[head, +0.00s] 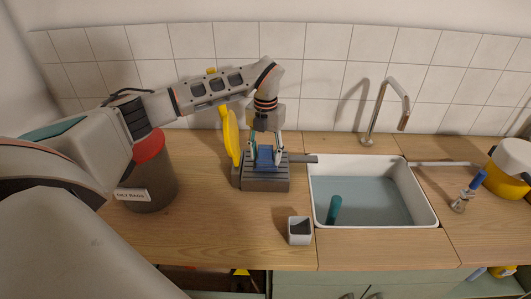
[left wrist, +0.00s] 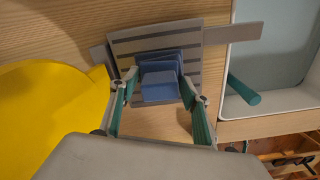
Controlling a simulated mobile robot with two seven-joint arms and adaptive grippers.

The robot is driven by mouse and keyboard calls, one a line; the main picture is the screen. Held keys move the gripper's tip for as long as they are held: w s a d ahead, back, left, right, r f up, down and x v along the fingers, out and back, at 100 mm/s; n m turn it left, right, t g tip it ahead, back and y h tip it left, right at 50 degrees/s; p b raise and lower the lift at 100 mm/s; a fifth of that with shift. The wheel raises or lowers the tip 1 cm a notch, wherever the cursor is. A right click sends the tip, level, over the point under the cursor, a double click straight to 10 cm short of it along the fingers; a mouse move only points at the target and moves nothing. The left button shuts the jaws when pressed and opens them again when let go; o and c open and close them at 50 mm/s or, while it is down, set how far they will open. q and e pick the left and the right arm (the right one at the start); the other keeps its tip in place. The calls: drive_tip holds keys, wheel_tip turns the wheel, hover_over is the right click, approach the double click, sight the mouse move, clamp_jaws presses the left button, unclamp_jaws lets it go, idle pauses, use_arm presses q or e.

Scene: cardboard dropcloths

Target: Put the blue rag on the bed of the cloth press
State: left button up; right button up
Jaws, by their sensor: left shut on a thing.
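The blue rag (head: 265,158) is a folded stack; it also shows in the left wrist view (left wrist: 160,86). My left gripper (head: 266,153) points down and is shut on the rag, with a finger on either side; its fingertips also show in the left wrist view (left wrist: 163,88). My right gripper is not in view.
A sink (head: 430,212) with a teal-handled object (head: 334,210) is right of the press. A red-topped bin (head: 150,190) stands left, a small white pot (head: 299,230) in front. A faucet (head: 371,115) rises behind the sink. The front counter is mostly clear.

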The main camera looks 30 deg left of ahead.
sight(266, 148)
use_arm(q)
drive_tip(key=shift+c, duration=0.2)
drive_tip(key=o, duration=0.9)
drive_tip(key=shift+f, duration=0.1)
wheel_tip(266, 148, up, 12)
drive_tip(key=shift+r+b, duration=0.15)
drive_tip(key=shift+b, duration=0.35)
drive_tip(key=shift+s+d, duration=0.1)
